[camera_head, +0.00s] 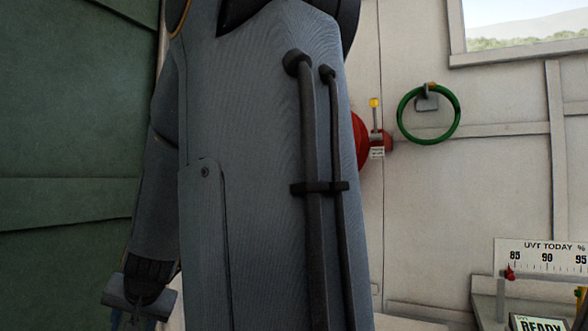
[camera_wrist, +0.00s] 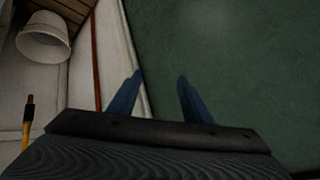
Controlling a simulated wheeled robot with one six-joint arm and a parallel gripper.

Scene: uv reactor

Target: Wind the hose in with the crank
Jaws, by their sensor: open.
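A red round drum (camera_head: 361,141), which looks like the hose reel, is on the pale wall in the head view, mostly hidden behind my arm. An upright post with a yellow knob (camera_head: 376,103), which looks like the crank handle, stands at its right side above a small white label. I cannot make out any hose on the drum. My gripper (camera_head: 133,318) is at the bottom left of the head view, far from the drum and pointing down. In the wrist view my gripper (camera_wrist: 160,76) is open, with nothing between its two blue fingers.
A green ring (camera_head: 428,113) hangs on a wall bracket right of the drum. A UVT scale (camera_head: 541,257) stands at the lower right. A dark green panel (camera_head: 70,130) fills the left. The wrist view shows a white bucket (camera_wrist: 43,40) and a yellow-handled tool (camera_wrist: 26,128).

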